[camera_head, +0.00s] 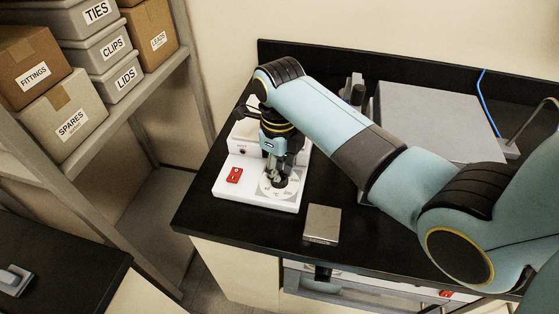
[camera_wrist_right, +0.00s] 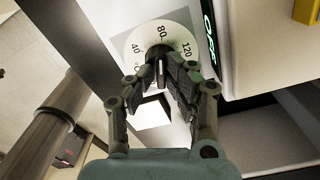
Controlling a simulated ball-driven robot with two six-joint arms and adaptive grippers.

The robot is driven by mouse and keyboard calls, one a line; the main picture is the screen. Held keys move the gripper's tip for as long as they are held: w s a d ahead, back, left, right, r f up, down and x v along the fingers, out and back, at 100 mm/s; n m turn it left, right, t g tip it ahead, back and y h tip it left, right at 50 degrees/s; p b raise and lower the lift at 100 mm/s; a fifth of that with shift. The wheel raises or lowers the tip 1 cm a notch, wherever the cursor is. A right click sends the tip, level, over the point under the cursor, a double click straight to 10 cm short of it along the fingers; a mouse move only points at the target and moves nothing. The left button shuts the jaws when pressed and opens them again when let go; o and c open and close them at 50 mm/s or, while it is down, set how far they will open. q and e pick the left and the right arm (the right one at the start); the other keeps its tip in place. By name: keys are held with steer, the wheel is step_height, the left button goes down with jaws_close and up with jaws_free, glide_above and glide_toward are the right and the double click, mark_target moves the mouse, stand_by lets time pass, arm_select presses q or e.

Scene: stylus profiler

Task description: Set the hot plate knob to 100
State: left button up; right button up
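The white hot plate (camera_head: 225,189) stands on the black bench with a red switch (camera_head: 234,175) on its front. Its round dial (camera_head: 268,188) also shows in the wrist view (camera_wrist_right: 178,30), with 40, 80 and 120 readable. My right gripper (camera_head: 278,178) points down over the dial. In the wrist view my right gripper (camera_wrist_right: 160,74) has its fingertips on either side of the dark knob (camera_wrist_right: 157,52). I cannot tell whether they press on it. The fingers partly hide the knob, and I cannot read its setting. My left gripper is not in view.
A small grey block (camera_head: 322,223) lies at the bench's front edge, right of the hot plate. A large grey box (camera_head: 425,120) stands behind my right arm. Shelves with labelled bins (camera_head: 100,50) are at the left. A blue cable (camera_head: 486,100) hangs at the back.

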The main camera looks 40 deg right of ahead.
steer(key=shift+s+f, duration=0.1)
steer(key=n, duration=1.1)
jaws_close()
